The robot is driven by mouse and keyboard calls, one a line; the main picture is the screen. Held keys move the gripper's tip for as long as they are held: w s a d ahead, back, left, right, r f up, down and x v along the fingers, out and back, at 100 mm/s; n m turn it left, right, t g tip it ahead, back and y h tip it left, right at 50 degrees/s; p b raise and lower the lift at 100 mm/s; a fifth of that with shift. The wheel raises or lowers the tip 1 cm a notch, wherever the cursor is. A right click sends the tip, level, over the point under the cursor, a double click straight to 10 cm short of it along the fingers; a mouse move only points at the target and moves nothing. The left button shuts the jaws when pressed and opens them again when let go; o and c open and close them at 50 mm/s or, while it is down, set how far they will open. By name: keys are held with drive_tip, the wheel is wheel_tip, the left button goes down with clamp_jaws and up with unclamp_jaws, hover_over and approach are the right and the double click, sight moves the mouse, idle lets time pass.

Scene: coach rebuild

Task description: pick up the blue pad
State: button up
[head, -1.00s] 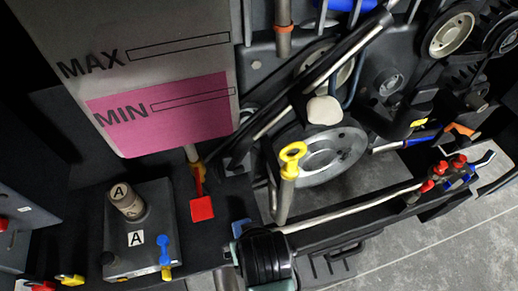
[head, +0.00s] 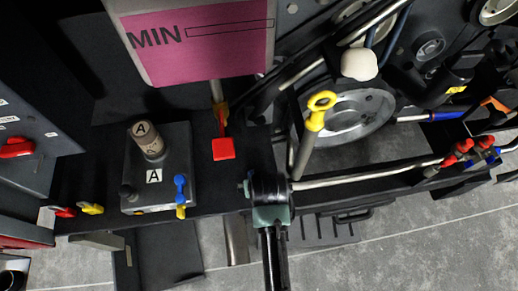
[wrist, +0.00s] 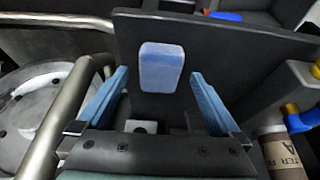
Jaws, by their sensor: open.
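The blue pad (wrist: 161,67) is a small light-blue block with rounded corners, seen in the wrist view against a dark flat panel (wrist: 257,62). My gripper (wrist: 159,76) is open, with one blue finger on each side of the pad in the picture. No contact shows, and I cannot tell how far beyond the fingertips the pad lies. In the head view my wrist (head: 270,205) reaches in at bottom centre; its fingers are hidden there, and I cannot make out the pad.
A metal pipe (wrist: 52,125) and round pulley (wrist: 30,110) lie left of my gripper in the wrist view. A labelled cylinder (wrist: 284,150) stands at right. In the head view, a yellow-handled dipstick (head: 313,125) stands near my wrist. Grey floor shows at the bottom.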

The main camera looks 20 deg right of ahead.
drive_tip(key=shift+w+f, duration=0.15)
drive_tip(key=shift+f, duration=0.3)
drive_tip(key=c, duration=1.4)
wheel_tip(320, 180, up, 10)
drive_tip(key=shift+r+p, duration=0.1)
drive_tip(key=shift+p, duration=0.4)
